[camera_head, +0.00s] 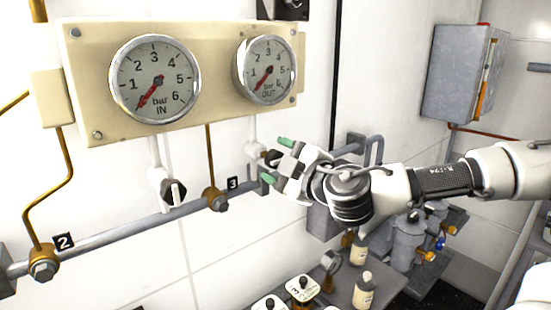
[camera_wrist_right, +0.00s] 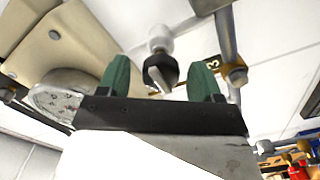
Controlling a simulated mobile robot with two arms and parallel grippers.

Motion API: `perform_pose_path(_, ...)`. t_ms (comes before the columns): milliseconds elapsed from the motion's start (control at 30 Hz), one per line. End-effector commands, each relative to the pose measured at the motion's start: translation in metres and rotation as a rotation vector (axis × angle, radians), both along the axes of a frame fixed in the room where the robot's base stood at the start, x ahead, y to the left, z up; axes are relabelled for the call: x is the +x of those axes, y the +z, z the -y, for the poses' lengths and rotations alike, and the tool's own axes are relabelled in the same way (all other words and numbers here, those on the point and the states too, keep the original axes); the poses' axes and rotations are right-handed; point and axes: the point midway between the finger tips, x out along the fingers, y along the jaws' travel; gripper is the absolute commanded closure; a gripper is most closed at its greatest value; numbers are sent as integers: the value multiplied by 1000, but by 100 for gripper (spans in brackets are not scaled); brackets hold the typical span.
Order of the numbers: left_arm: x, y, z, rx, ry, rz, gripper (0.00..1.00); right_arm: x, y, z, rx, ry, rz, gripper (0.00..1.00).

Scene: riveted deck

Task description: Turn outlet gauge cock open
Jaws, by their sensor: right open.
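The outlet gauge cock (camera_head: 256,150) is a white fitting with a black handle, below the OUT gauge (camera_head: 266,70). My right gripper (camera_head: 277,160) is open at the cock, its green fingertips one above and one below the handle in the head view. In the right wrist view the cock's black and grey handle (camera_wrist_right: 160,72) shows between the two fingertips (camera_wrist_right: 160,78), with visible gaps on both sides. I cannot tell how deep the handle sits between them. My gripper partly hides the handle in the head view. My left gripper is not in view.
The inlet cock (camera_head: 165,187) hangs below the IN gauge (camera_head: 154,79). A grey pipe (camera_head: 130,227) with brass fittings runs along the wall below. A grey box (camera_head: 470,72) is on the wall at right. Bottles (camera_head: 363,291) stand on a lower bench.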

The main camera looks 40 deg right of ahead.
Motion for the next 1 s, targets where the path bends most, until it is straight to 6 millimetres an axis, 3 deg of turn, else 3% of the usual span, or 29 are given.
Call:
perform_pose_path(533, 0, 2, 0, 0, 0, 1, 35, 12, 0, -2, 2, 4, 1, 35)
perform_pose_path(867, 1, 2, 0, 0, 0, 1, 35, 12, 0, -2, 2, 4, 0, 84)
perform_pose_path(1000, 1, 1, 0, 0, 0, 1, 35, 12, -1, -2, -2, 4, 0, 84)
